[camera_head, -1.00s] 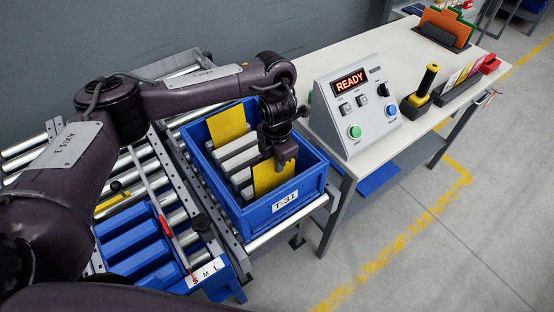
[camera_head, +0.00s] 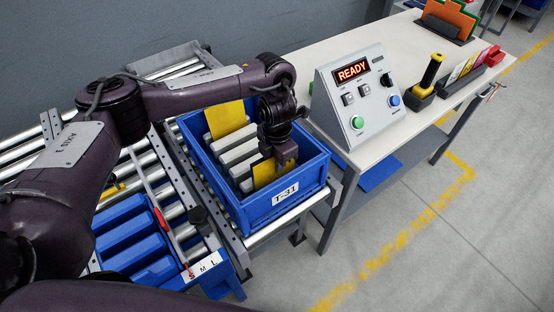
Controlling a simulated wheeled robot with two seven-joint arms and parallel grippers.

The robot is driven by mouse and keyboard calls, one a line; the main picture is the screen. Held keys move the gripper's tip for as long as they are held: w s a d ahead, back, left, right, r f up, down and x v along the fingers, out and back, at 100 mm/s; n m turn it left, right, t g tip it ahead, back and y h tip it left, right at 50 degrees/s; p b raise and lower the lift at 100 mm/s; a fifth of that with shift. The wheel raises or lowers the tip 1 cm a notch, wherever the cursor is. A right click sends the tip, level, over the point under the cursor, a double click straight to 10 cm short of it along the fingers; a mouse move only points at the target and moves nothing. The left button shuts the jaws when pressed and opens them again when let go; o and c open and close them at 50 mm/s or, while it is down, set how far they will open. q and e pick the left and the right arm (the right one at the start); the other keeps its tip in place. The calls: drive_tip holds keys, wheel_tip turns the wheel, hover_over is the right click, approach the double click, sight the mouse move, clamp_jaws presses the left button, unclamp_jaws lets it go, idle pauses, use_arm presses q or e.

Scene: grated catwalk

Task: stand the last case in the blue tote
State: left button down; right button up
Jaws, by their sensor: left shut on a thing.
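The blue tote (camera_head: 240,217), labelled T-31, stands on the roller conveyor. Inside it, a yellow case (camera_head: 226,117) stands at the back, with several pale grey cases (camera_head: 238,147) in a row in front of it. My left gripper (camera_head: 285,160) points down into the front of the tote. It is shut on a second yellow case (camera_head: 266,173) near the front wall. That case is upright, its upper part showing and its lower part hidden by the front wall. I cannot tell whether it touches the tote floor. My right gripper is out of view.
A console (camera_head: 357,98) reading READY stands on the pale bench right of the tote. A yellow-and-black tool (camera_head: 429,76) in a holder and a card rack (camera_head: 468,74) stand farther right. A blue slotted rack (camera_head: 133,240) lies left of the tote.

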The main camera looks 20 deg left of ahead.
use_arm(q)
drive_tip(key=shift+f+b, duration=0.4)
drive_tip(key=shift+f, duration=0.2)
drive_tip(key=c, duration=1)
unclamp_jaws()
drive_tip(key=shift+o, duration=0.2)
wheel_tip(320, 180, up, 8)
drive_tip(key=p, duration=0.6)
drive_tip(key=shift+p, duration=0.35)
